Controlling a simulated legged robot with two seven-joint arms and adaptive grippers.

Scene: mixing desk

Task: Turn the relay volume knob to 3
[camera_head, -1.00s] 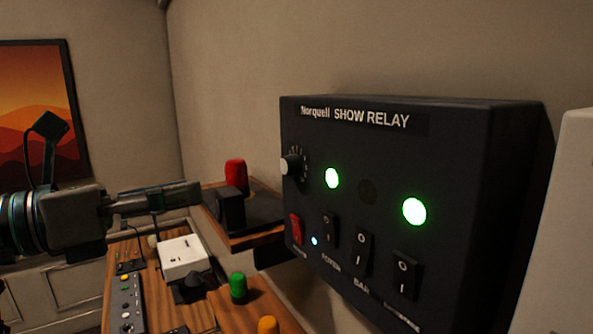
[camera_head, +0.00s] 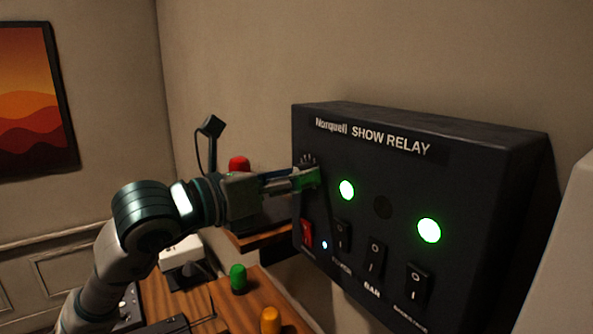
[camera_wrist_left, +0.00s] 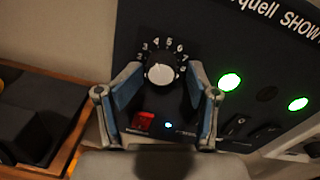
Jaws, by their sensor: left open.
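The relay volume knob (camera_wrist_left: 161,72) shows in the left wrist view, with a white dial of numbers around its upper side on the dark Norquell Show Relay box (camera_head: 400,165). I cannot tell which number it points to. My left gripper (camera_wrist_left: 160,88) is open, with one finger on each side of the knob and the knob between them; whether the fingers touch it is unclear. In the head view my left gripper (camera_head: 308,178) is at the box's left face and hides the knob. My right gripper is not in view.
The box carries two lit green lamps (camera_head: 347,190), a red switch (camera_head: 307,234) and several black rocker switches (camera_head: 376,254) below the knob. A red knob (camera_head: 239,163) stands behind my left gripper. Green (camera_head: 238,278) and orange (camera_head: 270,320) knobs stand on the desk.

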